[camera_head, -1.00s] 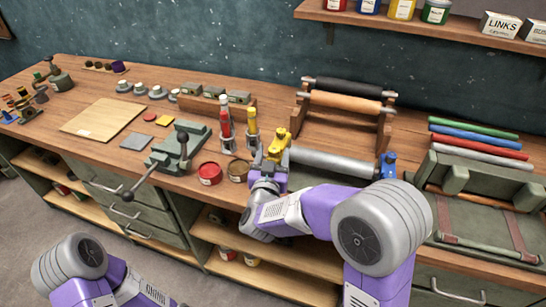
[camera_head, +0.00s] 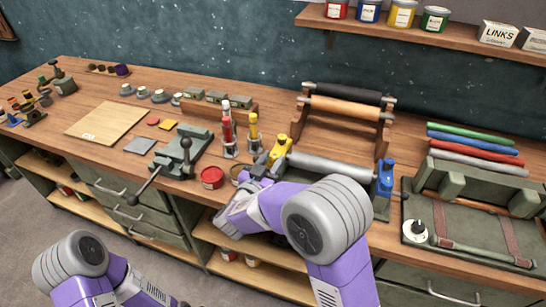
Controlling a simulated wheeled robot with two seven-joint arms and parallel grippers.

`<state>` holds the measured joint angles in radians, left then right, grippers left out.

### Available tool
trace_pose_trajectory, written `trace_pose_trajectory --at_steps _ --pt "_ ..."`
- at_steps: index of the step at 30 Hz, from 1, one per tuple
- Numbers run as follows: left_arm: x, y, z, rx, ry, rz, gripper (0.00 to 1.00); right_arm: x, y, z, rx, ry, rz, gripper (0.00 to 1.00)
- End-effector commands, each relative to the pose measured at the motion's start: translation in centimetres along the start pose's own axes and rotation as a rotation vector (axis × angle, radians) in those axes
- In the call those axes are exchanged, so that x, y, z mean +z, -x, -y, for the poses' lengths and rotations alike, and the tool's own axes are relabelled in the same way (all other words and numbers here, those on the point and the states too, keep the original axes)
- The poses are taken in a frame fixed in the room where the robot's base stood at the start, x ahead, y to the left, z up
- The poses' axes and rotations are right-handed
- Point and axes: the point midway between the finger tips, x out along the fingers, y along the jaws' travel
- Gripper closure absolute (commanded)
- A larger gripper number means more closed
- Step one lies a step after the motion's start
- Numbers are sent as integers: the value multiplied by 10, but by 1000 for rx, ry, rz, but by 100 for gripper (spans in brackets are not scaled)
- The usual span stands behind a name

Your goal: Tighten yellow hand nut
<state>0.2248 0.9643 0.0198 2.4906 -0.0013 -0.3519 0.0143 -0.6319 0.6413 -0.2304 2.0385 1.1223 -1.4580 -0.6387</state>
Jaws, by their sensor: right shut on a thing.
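The yellow hand nut and its yellow mount (camera_head: 279,148) are at the left end of a grey roller (camera_head: 330,166) on the bench. My right gripper (camera_head: 263,167) is at the near left side of the yellow part, its dark fingers closed on the nut there. The grip itself is small and partly hidden by the wrist. A blue mount (camera_head: 386,172) stands at the roller's right end. My left arm shows at the bottom left, but its gripper is outside the picture.
A red tin (camera_head: 212,178) and a green vise (camera_head: 186,150) stand left of my right gripper. Red and yellow bottles (camera_head: 228,135) stand behind it. A green tray with straps (camera_head: 470,232) is at the right.

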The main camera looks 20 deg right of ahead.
Motion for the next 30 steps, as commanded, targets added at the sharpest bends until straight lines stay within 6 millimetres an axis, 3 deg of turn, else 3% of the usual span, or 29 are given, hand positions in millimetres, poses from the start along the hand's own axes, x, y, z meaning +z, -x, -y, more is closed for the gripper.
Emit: trace_pose_trajectory --at_steps 4,17,18,22,30 --pt "0 11 -4 0 0 0 57 -3 0 4 89 0 -3 94" --pt "1 12 -4 0 0 0 57 -1 0 3 125 -1 -3 94" --pt "1 12 -4 0 0 0 57 -1 0 3 125 -1 -3 58" --pt "1 12 -4 0 0 0 57 0 0 3 125 -1 -2 38" --pt "1 12 -5 0 0 0 57 0 1 3 124 0 -1 38"
